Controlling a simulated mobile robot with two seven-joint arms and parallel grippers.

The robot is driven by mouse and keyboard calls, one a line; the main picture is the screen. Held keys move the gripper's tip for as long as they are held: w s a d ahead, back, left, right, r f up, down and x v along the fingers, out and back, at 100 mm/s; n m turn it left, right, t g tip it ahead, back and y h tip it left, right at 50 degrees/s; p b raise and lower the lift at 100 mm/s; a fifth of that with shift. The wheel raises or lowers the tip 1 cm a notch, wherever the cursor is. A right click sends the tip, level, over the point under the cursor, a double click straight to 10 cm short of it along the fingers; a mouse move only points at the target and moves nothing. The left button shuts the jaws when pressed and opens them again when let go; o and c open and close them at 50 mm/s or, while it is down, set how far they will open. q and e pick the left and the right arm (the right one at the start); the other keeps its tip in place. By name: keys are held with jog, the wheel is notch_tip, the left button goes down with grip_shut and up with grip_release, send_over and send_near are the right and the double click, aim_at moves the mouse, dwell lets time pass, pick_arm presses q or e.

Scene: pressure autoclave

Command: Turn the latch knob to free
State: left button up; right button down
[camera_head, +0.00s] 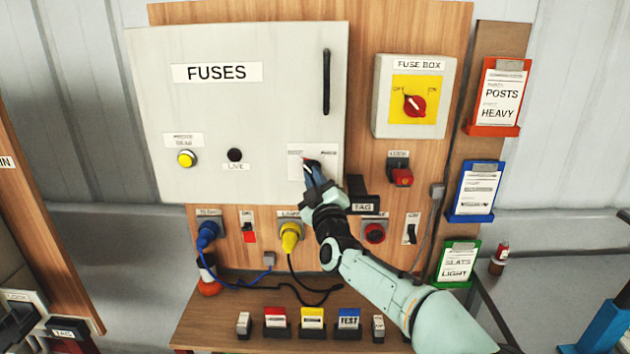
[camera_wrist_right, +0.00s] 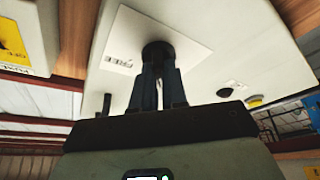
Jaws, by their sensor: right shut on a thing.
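The black latch knob (camera_head: 312,163) sits on a white label plate (camera_head: 334,154) at the lower right of the grey FUSES cabinet door (camera_head: 260,105). My right gripper (camera_head: 315,178) reaches it from below right and is shut on it. In the right wrist view the dark round knob (camera_wrist_right: 158,50) sits between the two fingertips (camera_wrist_right: 157,70). The word FREE shows on the plate (camera_wrist_right: 185,42) there, left of the knob. The fingers partly hide the knob, so its pointing direction cannot be told. My left gripper is not in view.
A fuse box (camera_head: 414,97) with a red rotary switch hangs right of the cabinet. A black vertical handle (camera_head: 326,82) is on the door. Plugs, cables and switches sit below, above a wooden shelf (camera_head: 225,325) with small label blocks. Coloured card holders (camera_head: 497,97) hang at right.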

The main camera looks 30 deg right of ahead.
jog(key=m+g+h, duration=0.1)
jog(key=m+h, duration=0.2)
jog(key=m, duration=0.3)
jog(key=m+g+h+b, duration=0.1)
jog(key=m+h, duration=0.2)
jog(key=m, duration=0.3)
jog(key=a+m+g+h+b, duration=0.1)
jog(key=m+h, duration=0.1)
jog(key=m, duration=0.4)
jog(key=shift+w+m+g+h, duration=0.3)
jog(key=shift+m+g+h, duration=0.1)
pick_arm(q)
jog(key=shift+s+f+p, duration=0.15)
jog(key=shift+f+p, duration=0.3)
jog(key=shift+p, duration=0.25)
pick_arm(e)
jog(key=shift+a+r+m+g+h, duration=0.1)
jog(key=shift+m+g+h, duration=0.4)
jog(key=shift+m, duration=0.95)
jog(key=shift+m+g+h, duration=0.1)
jog(key=shift+m+g, duration=0.7)
jog(key=shift+m, duration=0.65)
jog(key=c, duration=1.2)
grip_release()
jog(key=shift+o, duration=0.2)
